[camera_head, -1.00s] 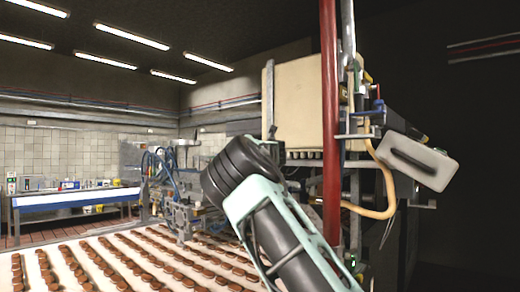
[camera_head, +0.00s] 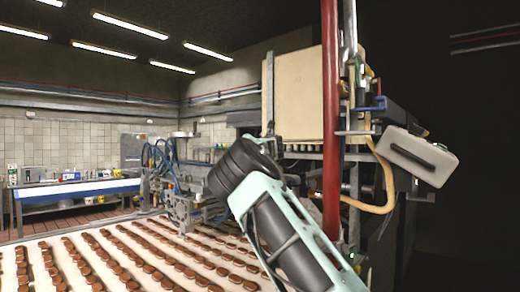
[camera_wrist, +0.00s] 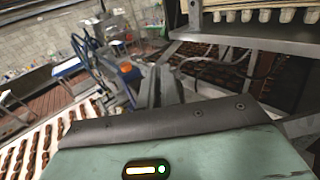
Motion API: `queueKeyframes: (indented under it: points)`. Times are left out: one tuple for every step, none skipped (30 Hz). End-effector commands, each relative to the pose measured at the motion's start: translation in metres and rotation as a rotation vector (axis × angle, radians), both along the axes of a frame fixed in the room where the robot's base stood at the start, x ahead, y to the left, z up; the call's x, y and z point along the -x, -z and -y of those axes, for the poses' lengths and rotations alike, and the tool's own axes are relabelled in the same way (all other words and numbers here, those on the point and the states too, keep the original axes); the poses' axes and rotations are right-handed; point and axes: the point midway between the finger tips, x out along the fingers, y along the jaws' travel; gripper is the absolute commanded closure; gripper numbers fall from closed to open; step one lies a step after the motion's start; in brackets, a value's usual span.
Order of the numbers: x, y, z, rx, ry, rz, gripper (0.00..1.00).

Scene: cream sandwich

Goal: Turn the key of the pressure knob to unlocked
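I cannot pick out the pressure knob or its key for certain in either view. A small orange-red part (camera_wrist: 127,70) shows among the machine parts in the wrist view, too small and blurred to name. My gripper (camera_wrist: 160,86) seems to show as narrow grey shapes just past the dark edge of my pale green wrist housing. Whether its fingers are apart or together is unclear, and I see nothing clearly held. In the head view my arm reaches forward from the lower right, and its black joint hides my gripper and part of the machine behind.
A conveyor (camera_head: 60,254) with rows of brown biscuits spans the lower left. Machinery with blue hoses (camera_head: 172,190) stands beyond it. A red post (camera_head: 331,120), a cream panel (camera_head: 295,98) and a grey box (camera_head: 418,157) stand close on the right. A blue-edged table (camera_head: 75,190) is far left.

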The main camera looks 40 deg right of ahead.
Motion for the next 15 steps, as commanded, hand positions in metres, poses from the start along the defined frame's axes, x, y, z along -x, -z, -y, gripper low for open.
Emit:
queueKeyframes:
  points:
    - [0.0008,0.0006,0.0009,0.001,-0.007,0.001,1.0]
    - [0.0009,0.0009,0.0011,0.001,-0.014,0.001,1.0]
    - [0.0009,0.0014,0.0012,0.001,-0.027,0.001,1.0]
    - [0.001,0.0018,0.0014,0.001,-0.037,0.001,1.0]
    - [0.0011,0.0021,0.0016,0.001,-0.05,0.001,1.0]
    - [0.002,0.0023,0.0029,0.001,-0.068,0.001,1.0]
    - [0.0023,0.0024,0.0031,0.0,-0.085,0.002,1.0]
    - [0.0026,0.0024,0.0034,0.0,-0.103,0.002,1.0]
    - [0.003,0.0026,0.0043,0.001,-0.129,0.002,1.0]
    - [0.0031,0.0027,0.0044,0.001,-0.151,0.002,1.0]
    - [0.0037,0.0029,0.0054,0.001,-0.172,0.002,1.0]
    - [0.0034,0.0027,0.0053,0.001,-0.204,0.002,1.0]
    - [0.0039,0.0026,0.0063,0.002,-0.227,0.001,1.0]
    - [0.004,0.0024,0.0066,0.002,-0.251,0.001,1.0]
    - [0.0041,0.0021,0.0069,0.002,-0.283,0.0,1.0]
